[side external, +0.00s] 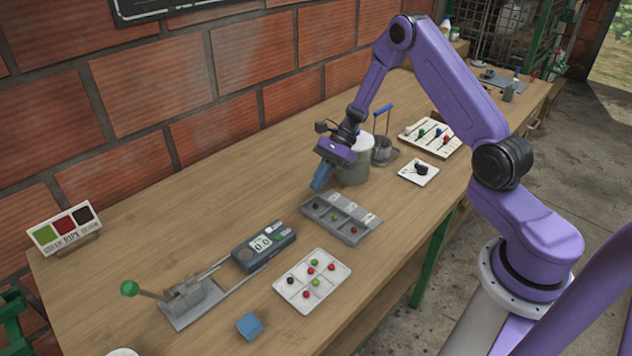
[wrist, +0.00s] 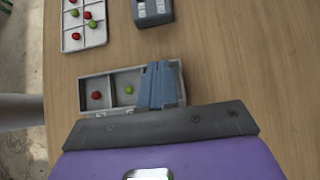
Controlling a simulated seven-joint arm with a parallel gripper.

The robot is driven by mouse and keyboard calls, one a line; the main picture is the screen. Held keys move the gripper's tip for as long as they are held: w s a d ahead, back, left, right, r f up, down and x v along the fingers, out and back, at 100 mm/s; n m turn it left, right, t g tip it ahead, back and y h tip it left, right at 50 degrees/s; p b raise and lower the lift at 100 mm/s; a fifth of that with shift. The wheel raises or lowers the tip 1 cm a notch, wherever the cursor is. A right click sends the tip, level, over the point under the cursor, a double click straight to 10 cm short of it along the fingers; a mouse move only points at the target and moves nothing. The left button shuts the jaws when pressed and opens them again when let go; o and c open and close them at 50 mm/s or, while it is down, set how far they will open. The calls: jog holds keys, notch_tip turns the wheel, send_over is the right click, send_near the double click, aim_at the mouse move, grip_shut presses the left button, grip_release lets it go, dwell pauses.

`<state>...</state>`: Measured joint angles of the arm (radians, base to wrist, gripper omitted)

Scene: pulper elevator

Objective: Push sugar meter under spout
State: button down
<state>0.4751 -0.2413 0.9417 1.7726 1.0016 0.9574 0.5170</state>
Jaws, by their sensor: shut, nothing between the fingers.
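The sugar meter (side external: 263,246) is a dark grey box with a lit display, lying at one end of a flat metal rail (side external: 232,286) on the table. Part of it shows at the top of the wrist view (wrist: 152,12). At the rail's other end stands a metal press (side external: 187,295) with a green-knobbed lever; a spout on it is too small to make out. My gripper (side external: 321,178) is shut and empty, with its blue fingers pointing down. It hangs near a grey sorting tray (side external: 354,230), apart from the meter. The fingers (wrist: 158,85) hide the tray's right part in the wrist view.
The grey tray holds red and green berries. A white tray (side external: 305,293) with berries lies beside the meter. A blue block (side external: 250,325) is near the front. A pale-topped container (side external: 354,163) stands behind my gripper. Bare wood lies between meter and brick wall.

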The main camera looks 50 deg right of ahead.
aim_at(268, 236)
jog(key=x, duration=0.6)
jog(key=shift+a+f, duration=0.25)
jog(key=shift+a, duration=0.05)
jog(key=a, duration=0.3)
jog(key=shift+a+f, duration=0.15)
jog(key=shift+f, duration=0.05)
jog(key=shift+a, duration=0.55)
jog(key=shift+a, duration=0.1)
jog(key=a, duration=0.6)
jog(key=shift+a, duration=0.4)
